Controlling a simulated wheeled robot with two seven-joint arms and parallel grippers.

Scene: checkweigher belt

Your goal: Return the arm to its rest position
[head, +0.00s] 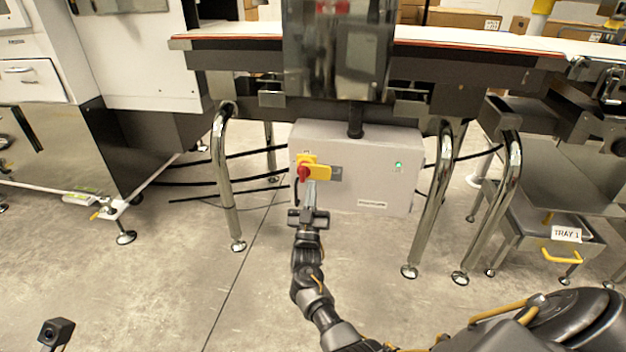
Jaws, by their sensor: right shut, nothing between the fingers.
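My right arm reaches up from the bottom right, and my right gripper (310,190) is shut with nothing in it. Its fingertips are just below the red and yellow rotary switch (304,172) on the grey control box (375,190). In the picture the fingertips overlap the lower edge of the switch's yellow part. I cannot tell whether they touch it. The yellow handle points to the right. A green light (398,165) is lit on the right of the box. My left gripper is not in view.
The conveyor belt (470,38) runs above the box on chrome legs (228,185). Black cables pass behind. A tray labelled TRAY 1 (566,233) stands at the right, a white cabinet at the left.

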